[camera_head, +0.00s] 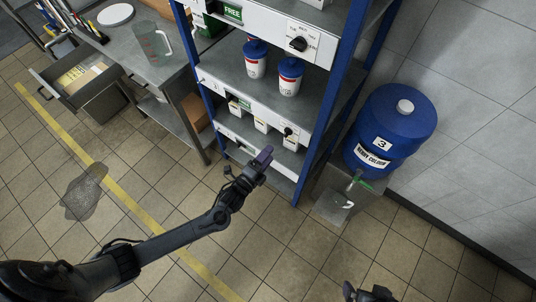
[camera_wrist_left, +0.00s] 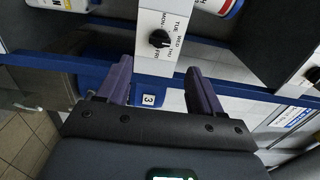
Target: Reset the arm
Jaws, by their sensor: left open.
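My left arm reaches in from the lower left in the head view. Its gripper (camera_head: 264,156) is in the air in front of the lower part of the blue-framed shelf unit. In the left wrist view the gripper (camera_wrist_left: 158,80) has its two purple-grey fingers apart with nothing between them. Beyond the fingers is a white panel with a black dial (camera_wrist_left: 160,39) marked with weekdays. A small part of my right gripper (camera_head: 369,292) shows at the bottom edge of the head view; its jaw state is unclear.
The shelf (camera_head: 232,82) holds two blue-lidded tubs (camera_head: 289,76). A blue drum (camera_head: 396,125) labelled 3 stands to the right, with a cup (camera_head: 341,200) under its tap. A metal table (camera_head: 150,65) with a jug and an open drawer (camera_head: 82,82) are at left. A dark puddle (camera_head: 84,192) lies on the floor.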

